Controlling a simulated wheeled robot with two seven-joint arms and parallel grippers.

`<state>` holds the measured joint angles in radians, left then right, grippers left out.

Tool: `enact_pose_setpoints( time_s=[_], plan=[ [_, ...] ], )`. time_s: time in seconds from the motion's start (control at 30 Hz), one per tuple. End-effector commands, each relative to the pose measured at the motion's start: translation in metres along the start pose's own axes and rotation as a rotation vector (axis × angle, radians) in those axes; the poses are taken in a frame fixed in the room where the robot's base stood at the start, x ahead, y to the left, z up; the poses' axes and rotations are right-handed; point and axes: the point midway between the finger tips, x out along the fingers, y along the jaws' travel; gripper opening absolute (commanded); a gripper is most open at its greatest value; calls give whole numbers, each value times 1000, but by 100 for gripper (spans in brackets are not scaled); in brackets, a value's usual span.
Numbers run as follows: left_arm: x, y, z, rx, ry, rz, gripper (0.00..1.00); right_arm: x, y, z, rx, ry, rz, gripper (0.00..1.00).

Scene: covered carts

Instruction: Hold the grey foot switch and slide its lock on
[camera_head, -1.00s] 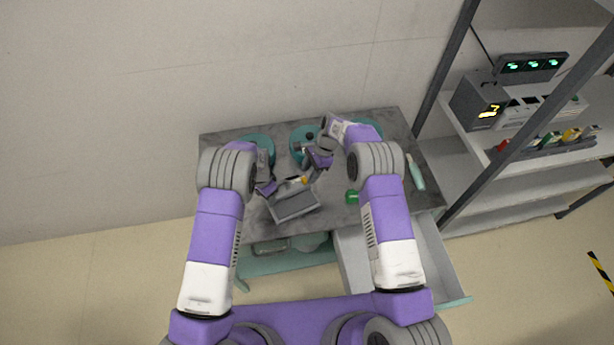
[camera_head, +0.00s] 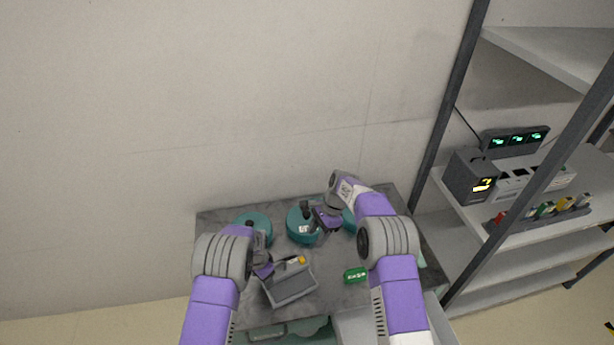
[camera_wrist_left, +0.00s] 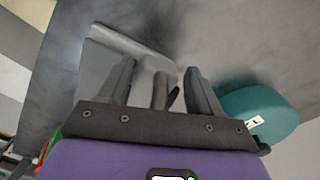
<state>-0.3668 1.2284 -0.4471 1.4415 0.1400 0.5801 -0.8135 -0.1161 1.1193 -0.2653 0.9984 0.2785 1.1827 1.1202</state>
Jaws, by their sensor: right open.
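The grey foot switch (camera_head: 291,287) lies tilted on the cart top in the head view, with a small yellow piece (camera_head: 302,260) at its far edge. I cannot tell from here how its lock is set. My left gripper (camera_head: 269,268) is at the switch's far left corner. In the left wrist view its fingers (camera_wrist_left: 160,78) stand apart, with a narrow grey part between them and gaps showing at its sides; the switch's grey body (camera_wrist_left: 102,62) lies beyond. My right gripper (camera_head: 309,224) is open, beyond the yellow piece and over a teal round object.
Teal round objects (camera_head: 297,238) stand along the back of the grey cart top (camera_head: 340,292); one shows in the left wrist view (camera_wrist_left: 262,112). A green item (camera_head: 356,275) lies right of the switch. A shelf rack (camera_head: 470,222) with devices stands at right.

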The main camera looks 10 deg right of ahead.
Motion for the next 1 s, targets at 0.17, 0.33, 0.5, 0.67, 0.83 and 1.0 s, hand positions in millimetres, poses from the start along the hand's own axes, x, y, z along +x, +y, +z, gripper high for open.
enact_pose_setpoints(
  time_s=[0.17,0.33,0.5,0.67,0.83,1.0],
  plan=[
    [0,0,0,0,0,0,85,0,0,0,0,0,0,47],
    [0,0,0,0,-1,0,85,0,0,0,0,0,0,47],
    [-8,0,0,0,1,-1,85,0,0,0,0,0,0,47],
    [-34,0,-1,1,4,-2,85,0,0,0,0,0,0,47],
    [-72,0,-1,1,4,-2,85,0,0,0,0,0,0,47],
    [-102,0,0,0,3,-2,85,0,0,0,0,0,0,47]
  ],
)
